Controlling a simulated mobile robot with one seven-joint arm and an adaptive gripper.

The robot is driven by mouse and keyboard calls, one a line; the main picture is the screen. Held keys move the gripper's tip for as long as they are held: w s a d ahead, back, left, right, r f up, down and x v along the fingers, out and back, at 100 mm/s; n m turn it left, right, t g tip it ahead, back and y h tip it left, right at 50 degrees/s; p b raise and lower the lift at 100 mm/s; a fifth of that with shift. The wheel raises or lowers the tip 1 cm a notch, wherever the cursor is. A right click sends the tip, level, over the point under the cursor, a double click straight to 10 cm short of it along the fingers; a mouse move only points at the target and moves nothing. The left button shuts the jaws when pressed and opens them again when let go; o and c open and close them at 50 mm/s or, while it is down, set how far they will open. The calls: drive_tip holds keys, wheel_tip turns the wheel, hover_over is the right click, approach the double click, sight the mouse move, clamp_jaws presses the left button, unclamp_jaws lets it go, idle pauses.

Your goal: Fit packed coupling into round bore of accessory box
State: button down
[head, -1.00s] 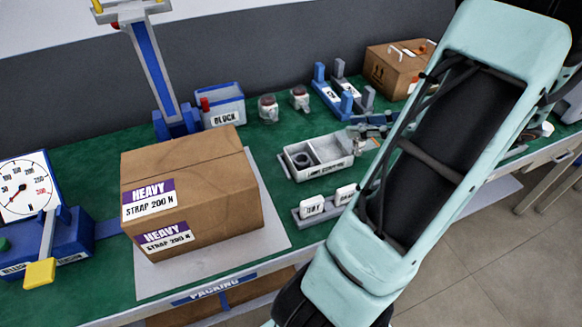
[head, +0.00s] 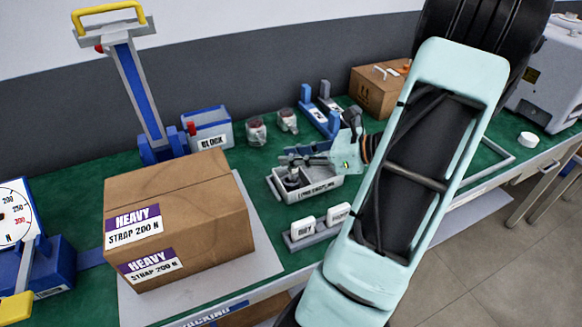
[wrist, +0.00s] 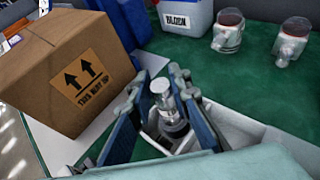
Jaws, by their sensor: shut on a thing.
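The accessory box (head: 326,188) is a small light-grey open tray on the green bench, right of the large carton. In the earlier head frame its left part shows a round bore. My gripper (head: 291,163) reaches in from the right, over the left part of the box. In the wrist view my gripper (wrist: 163,112) is shut on the packed coupling (wrist: 163,97), a silvery stepped cylinder held upright between the fingers. The coupling's lower end is at a dark ring in the box. I cannot tell how deep it sits, as the fingers hide the sides.
A large HEAVY carton (head: 180,215) stands left of the box. A block bin (head: 207,130) and two capped jars (head: 256,131) stand behind. Labelled blocks (head: 303,229) sit in front, and a blue-and-grey fixture (head: 322,110) and a smaller carton (head: 379,90) stand behind right.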

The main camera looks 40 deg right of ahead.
drive_tip(key=shift+w+a+f+b, duration=0.1)
drive_tip(key=shift+w+f+b, duration=0.1)
drive_tip(key=shift+f, duration=0.7)
drive_tip(key=shift+w+a+f+b, duration=0.1)
drive_tip(key=shift+f+b, duration=0.05)
drive_tip(key=shift+f, duration=0.75)
drive_tip(key=shift+f, duration=0.1)
drive_tip(key=c, duration=1.8)
unclamp_jaws()
drive_tip(key=shift+s+d+r, duration=0.1)
drive_tip(key=shift+r, duration=0.1)
drive_tip(key=p+v, duration=0.1)
drive_tip(key=v, duration=1)
drive_tip(key=shift+s+d, duration=0.2)
drive_tip(key=shift+s, duration=0.2)
